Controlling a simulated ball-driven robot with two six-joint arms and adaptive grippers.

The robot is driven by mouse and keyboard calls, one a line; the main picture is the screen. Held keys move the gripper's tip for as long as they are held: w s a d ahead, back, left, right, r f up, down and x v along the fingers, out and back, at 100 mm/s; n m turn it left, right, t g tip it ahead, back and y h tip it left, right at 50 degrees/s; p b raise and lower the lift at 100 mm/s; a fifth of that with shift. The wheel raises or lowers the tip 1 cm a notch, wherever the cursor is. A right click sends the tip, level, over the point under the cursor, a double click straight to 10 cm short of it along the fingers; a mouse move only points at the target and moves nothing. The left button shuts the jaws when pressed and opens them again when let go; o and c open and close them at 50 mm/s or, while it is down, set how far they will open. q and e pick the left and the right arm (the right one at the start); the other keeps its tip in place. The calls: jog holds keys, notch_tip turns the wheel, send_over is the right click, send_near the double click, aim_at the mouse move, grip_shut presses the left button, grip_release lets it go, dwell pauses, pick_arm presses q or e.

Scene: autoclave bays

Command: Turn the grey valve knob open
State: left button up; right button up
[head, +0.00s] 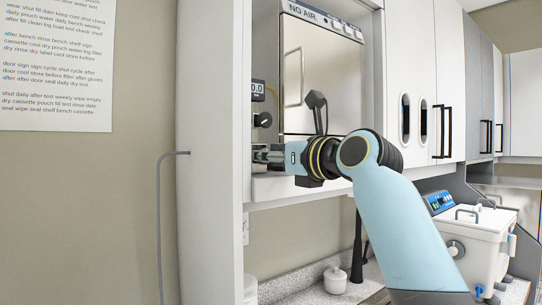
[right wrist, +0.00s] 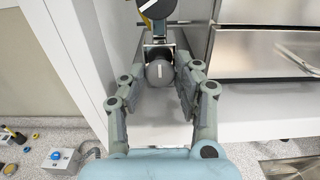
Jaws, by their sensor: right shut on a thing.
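The grey valve knob (right wrist: 159,74) shows in the right wrist view between the fingertips of my right gripper (right wrist: 160,82). It is round, with a white pointer line that stands about upright in that view. My right gripper is shut on it, one finger at each side. In the head view my right gripper (head: 268,155) reaches left to the narrow side panel beside the autoclave, and the knob is hidden there by the fingers. My left gripper is in neither view.
A dark round knob with a white line (right wrist: 156,7) sits just beyond the grey one. A small display (head: 257,90) is above my gripper. The autoclave (head: 330,85) stands right of it, the white cabinet side panel (head: 213,200) left. A bench (head: 310,290) lies below.

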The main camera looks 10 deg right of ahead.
grip_shut()
jog(key=shift+n, duration=3.4)
jog(key=o, duration=0.9)
grip_release()
jog(key=shift+a, duration=0.1)
jog(key=shift+c, duration=0.2)
jog(key=shift+s, duration=0.1)
